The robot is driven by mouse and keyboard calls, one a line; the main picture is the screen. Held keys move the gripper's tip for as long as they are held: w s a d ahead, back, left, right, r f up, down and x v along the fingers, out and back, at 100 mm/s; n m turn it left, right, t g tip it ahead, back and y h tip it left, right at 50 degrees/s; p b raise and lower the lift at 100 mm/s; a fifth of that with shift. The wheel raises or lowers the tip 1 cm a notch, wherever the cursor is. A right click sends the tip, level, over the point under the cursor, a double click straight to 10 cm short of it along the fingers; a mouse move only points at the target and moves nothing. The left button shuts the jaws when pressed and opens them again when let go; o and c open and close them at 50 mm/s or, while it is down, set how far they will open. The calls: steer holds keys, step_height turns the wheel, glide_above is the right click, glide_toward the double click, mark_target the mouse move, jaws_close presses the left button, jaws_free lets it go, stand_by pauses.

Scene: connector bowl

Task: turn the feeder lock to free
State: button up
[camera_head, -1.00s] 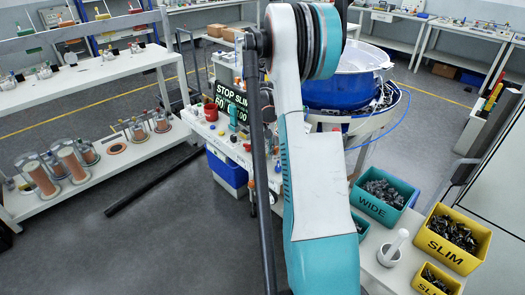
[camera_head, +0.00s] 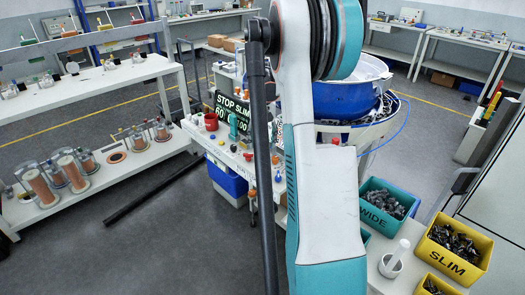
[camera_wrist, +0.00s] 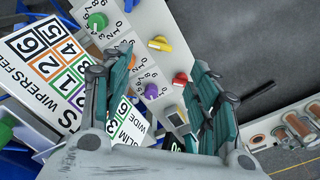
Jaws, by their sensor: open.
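In the wrist view my gripper (camera_wrist: 160,57) is open, with its two teal-and-grey fingers apart over a white panel (camera_wrist: 139,30). Several coloured knobs show on the panel: a green one (camera_wrist: 97,21), a yellow one (camera_wrist: 160,43), a red one (camera_wrist: 180,78) and a purple one (camera_wrist: 151,91). The yellow, red and purple knobs show between the fingers, and nothing is visibly held. I cannot tell which control is the feeder lock; no readable label names it. In the head view my arm hides the gripper and part of the bench.
A numbered board marked WIPERS (camera_wrist: 45,65) lies beside the panel. The head view shows a STOP SLIM display (camera_head: 233,108), a blue bowl (camera_head: 345,100), a teal WIDE bin (camera_head: 409,185) and a yellow SLIM bin (camera_head: 482,240). Open floor (camera_head: 180,240) lies left of the bench.

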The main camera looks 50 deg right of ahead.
steer(key=shift+r, duration=1.1)
